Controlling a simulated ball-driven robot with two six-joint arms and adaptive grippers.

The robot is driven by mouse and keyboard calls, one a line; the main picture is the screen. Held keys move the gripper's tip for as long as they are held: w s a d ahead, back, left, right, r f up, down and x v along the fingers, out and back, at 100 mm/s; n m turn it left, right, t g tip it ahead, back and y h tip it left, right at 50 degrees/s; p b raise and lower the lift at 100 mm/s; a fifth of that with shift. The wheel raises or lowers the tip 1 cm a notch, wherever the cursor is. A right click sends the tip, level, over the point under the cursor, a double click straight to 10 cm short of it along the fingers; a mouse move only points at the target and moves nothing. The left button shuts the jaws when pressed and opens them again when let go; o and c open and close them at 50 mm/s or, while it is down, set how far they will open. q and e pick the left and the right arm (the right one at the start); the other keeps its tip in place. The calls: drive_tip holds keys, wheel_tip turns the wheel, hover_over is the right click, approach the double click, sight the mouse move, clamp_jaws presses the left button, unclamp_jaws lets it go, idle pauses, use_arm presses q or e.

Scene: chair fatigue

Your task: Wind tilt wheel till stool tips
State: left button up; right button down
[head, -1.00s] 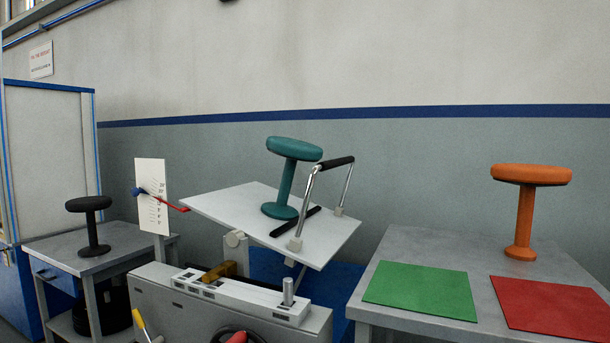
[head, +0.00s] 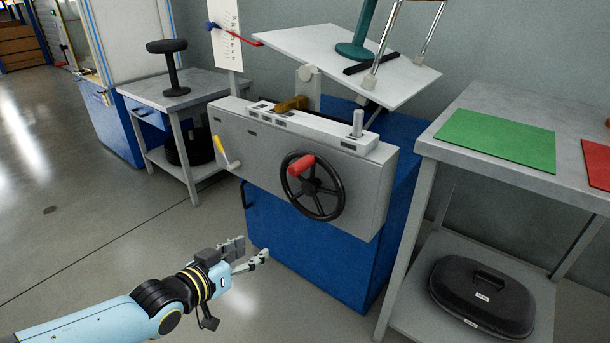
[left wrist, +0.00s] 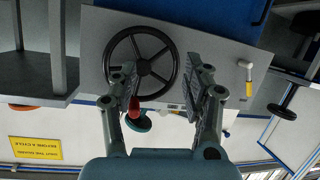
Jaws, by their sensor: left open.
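The black tilt wheel (head: 326,203) with a red handle (head: 301,165) is on the front of the grey machine. In the left wrist view the wheel (left wrist: 168,68) and red handle (left wrist: 134,107) show between and beyond the fingers. The teal stool (head: 357,50) stands on the tilted white plate (head: 290,42), leaning with it; its seat is cut off at the top of the head view. My left gripper (head: 250,252) is open and empty, below and left of the wheel, apart from it. It also shows in the left wrist view (left wrist: 164,78). My right gripper is not in view.
A yellow-handled crank (head: 220,146) is left of the wheel. A black stool (head: 170,67) stands on a side table. A grey table (head: 500,106) with a green mat (head: 496,140) and red mat (head: 598,164) is at right; a black case (head: 483,293) sits below. The floor at left is free.

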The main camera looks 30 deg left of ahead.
sight(301, 166)
use_arm(q)
drive_tip(key=w+d+r+m+t+h+b, duration=0.15)
drive_tip(key=w+r+t, duration=0.35)
drive_tip(key=r, duration=0.8)
drive_tip(key=shift+g, duration=0.6)
drive_tip(key=w+b, duration=0.1)
drive_tip(key=w, duration=0.1)
drive_tip(key=w+b, duration=0.4)
drive_tip(key=w, duration=0.1)
drive_tip(key=shift+f, duration=0.4)
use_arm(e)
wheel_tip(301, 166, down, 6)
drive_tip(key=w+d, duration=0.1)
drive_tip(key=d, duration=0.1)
use_arm(q)
drive_tip(key=w+b, duration=0.3)
drive_tip(key=shift+d+r, duration=0.1)
drive_tip(key=shift+r, duration=0.05)
drive_tip(key=shift+w+d+r+b, duration=0.1)
drive_tip(key=shift+w+r+b, duration=0.05)
drive_tip(key=shift+w+b, duration=0.8)
drive_tip(key=shift+w, duration=0.1)
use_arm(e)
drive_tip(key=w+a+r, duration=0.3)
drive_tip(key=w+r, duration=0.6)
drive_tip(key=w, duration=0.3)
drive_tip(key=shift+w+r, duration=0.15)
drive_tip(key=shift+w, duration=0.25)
